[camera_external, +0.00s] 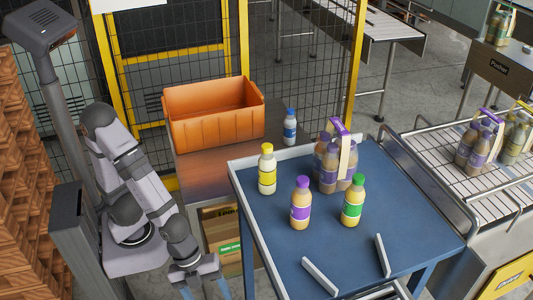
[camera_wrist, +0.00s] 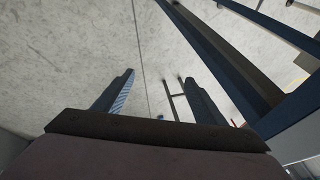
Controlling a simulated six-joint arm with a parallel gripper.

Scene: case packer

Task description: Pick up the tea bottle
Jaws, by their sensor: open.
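Several bottles stand upright, and I cannot tell from labels which is the tea bottle. On the blue table (camera_external: 400,215) are a yellow-capped bottle (camera_external: 267,170), a purple-capped bottle (camera_external: 301,204) and a green-capped bottle (camera_external: 353,201). A blue-capped bottle (camera_external: 290,128) stands on the brown surface behind. My gripper (camera_external: 204,290) hangs low at the bottom of the external view, left of the blue table and away from all bottles. In the wrist view my gripper (camera_wrist: 157,82) shows two spread fingers with nothing between them, over grey floor. No bottle is recognisable in the wrist view.
An orange crate (camera_external: 214,114) sits on the brown surface. A bottle pack with a purple handle (camera_external: 340,127) stands on the blue table, which has a raised pale rim and two short guide bars near the front. A conveyor (camera_external: 480,185) with more packs is at right.

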